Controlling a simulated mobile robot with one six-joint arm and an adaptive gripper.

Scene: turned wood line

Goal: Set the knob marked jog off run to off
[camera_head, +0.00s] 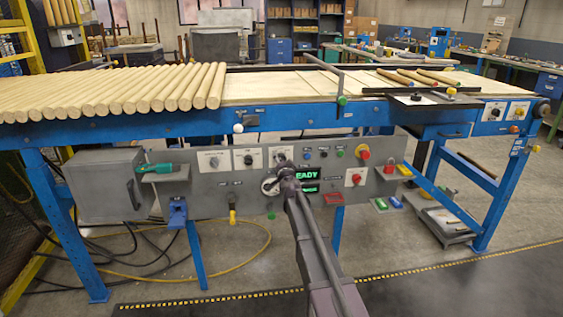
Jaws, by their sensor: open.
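The grey control panel (222,203) hangs under the blue conveyor frame. It carries a row of knobs on white plates: a left one (214,162), a middle one (248,159) and a right one (281,155). Their lettering is too small to read, so I cannot tell which is marked jog off run. My gripper (280,160) is open and at the panel, seen from behind. It overlaps the right plate and hides part of it. I cannot tell whether it touches the knob there. A round white dial (268,187) shows just left of my gripper.
A green display (307,176) reading "READY" in part, a red button (363,153) and another red knob (356,179) are right of my gripper. A green-handled tool (160,169) lies on a left ledge. Wooden rods (130,92) lie on the conveyor above. A yellow hose (225,265) is on the floor.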

